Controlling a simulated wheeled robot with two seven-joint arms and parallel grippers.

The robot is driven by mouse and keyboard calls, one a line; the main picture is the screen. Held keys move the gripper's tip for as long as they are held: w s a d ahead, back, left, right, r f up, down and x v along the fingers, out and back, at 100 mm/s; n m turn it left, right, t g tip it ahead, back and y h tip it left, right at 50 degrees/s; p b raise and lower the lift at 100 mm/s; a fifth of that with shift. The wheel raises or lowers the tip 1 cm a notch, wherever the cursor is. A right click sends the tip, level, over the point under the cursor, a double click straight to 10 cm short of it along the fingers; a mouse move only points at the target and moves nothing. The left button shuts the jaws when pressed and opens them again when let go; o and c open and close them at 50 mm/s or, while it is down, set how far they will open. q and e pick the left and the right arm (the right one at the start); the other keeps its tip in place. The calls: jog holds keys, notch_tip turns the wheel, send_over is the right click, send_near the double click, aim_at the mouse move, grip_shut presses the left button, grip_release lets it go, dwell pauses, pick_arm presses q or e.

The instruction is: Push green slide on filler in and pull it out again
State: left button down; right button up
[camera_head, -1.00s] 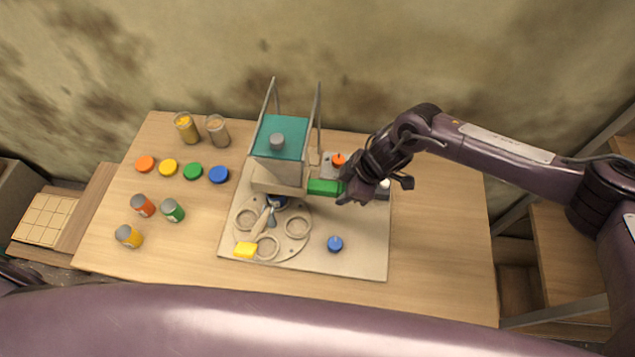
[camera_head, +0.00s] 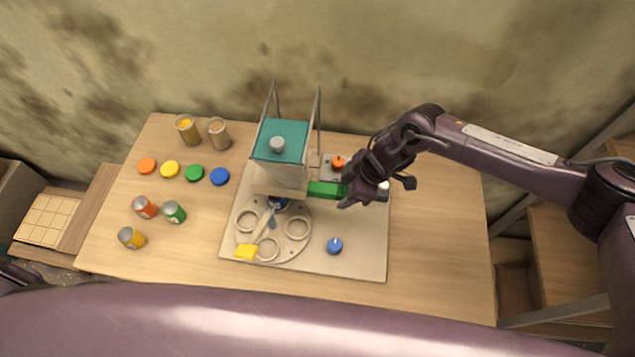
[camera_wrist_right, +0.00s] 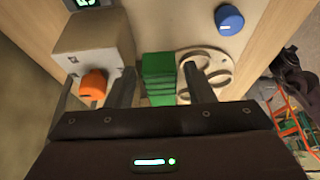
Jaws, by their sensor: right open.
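The green slide (camera_head: 327,189) sticks out of the right side of the filler (camera_head: 280,172), which has a teal hopper top. My right gripper (camera_head: 350,190) is at the slide's outer end. In the right wrist view the green slide (camera_wrist_right: 158,78) lies between the two spread fingers of my right gripper (camera_wrist_right: 158,85), with gaps visible on both sides. The fingers are open. The contact at the slide's end is hard to tell in the head view. My left gripper is not in view.
A round plate (camera_head: 272,228) with ring holders and a yellow handle (camera_head: 246,252) sits below the filler. A blue knob (camera_head: 334,245) and an orange knob (camera_head: 338,161) stand nearby; the orange one also shows in the wrist view (camera_wrist_right: 94,84). Lids, cans and jars stand at left.

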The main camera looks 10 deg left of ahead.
jog(key=a+r+p+v, duration=0.1)
jog(key=a+p+v, duration=0.1)
jog(key=p+v, duration=0.4)
jog(key=v, duration=0.4)
jog(key=shift+p, duration=0.4)
jog(key=shift+r, duration=0.1)
